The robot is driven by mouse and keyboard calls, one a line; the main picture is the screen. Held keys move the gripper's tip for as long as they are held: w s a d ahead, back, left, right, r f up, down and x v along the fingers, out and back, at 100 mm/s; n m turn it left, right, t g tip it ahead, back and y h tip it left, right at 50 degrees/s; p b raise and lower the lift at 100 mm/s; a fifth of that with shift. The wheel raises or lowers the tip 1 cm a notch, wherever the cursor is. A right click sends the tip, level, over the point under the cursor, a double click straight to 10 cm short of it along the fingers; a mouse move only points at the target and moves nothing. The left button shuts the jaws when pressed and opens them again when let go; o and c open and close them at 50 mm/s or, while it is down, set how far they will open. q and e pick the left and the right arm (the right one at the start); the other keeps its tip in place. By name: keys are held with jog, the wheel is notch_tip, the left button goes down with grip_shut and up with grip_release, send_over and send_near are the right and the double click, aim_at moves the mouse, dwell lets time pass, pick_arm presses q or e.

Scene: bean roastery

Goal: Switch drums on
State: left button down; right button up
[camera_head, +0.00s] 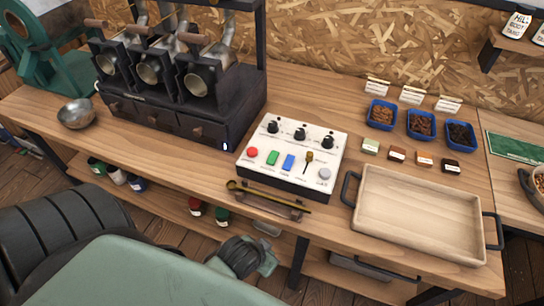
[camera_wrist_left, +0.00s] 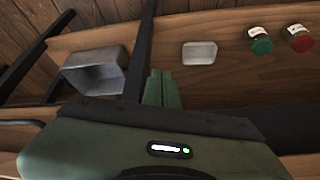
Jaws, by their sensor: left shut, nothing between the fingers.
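The drum roaster (camera_head: 175,118) is a dark machine with three drums with round openings, at the back left of the bench in the head view. A small light glows at its lower right corner. The white control box (camera_head: 270,174) stands right of it, with three black knobs (camera_head: 300,134), a red button (camera_head: 253,152), a green switch (camera_head: 272,157), a blue switch (camera_head: 289,162), a lever (camera_head: 308,160) and a grey button (camera_head: 325,174). My left gripper (camera_head: 268,260) is below the bench's front edge, apart from the box. Its green fingers (camera_wrist_left: 159,88) are shut and empty in the wrist view.
A brass scoop (camera_head: 270,195) lies before the box. A wooden tray (camera_head: 372,240) with black handles stands right. Blue bean bowls (camera_head: 381,114) are behind it. A metal bowl (camera_head: 76,114) is at left. The lower shelf holds jars (camera_wrist_left: 261,45) and metal tins (camera_wrist_left: 200,53).

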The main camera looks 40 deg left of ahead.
pick_arm(q)
jog(key=w+a+r+n+t+y, duration=0.1)
jog(key=w+a+r+t, duration=0.1)
jog(key=r, duration=0.6)
jog(key=w+a+r+n+t+y+b, duration=0.1)
jog(key=w+a+r+t, duration=0.2)
jog(key=r, duration=0.6)
jog(key=w+a+r+n+t+y, duration=0.1)
jog(key=w+a+r+t, duration=0.2)
jog(key=r, duration=0.6)
jog(key=shift+a+r+n+t+y, duration=0.15)
jog(key=shift+a+n+t+y, duration=0.2)
jog(key=shift+t, duration=0.45)
jog(key=shift+w, duration=0.15)
jog(key=p, duration=0.2)
send_over(272, 159)
notch_tip(272, 159, down, 2)
jog(key=shift+w+f, duration=0.15)
notch_tip(272, 159, down, 3)
jog(key=shift+r+b, duration=0.1)
jog(key=shift+b, duration=0.2)
jog(key=shift+s+f, duration=0.2)
jog(key=shift+f, duration=0.5)
jog(key=shift+r, duration=0.1)
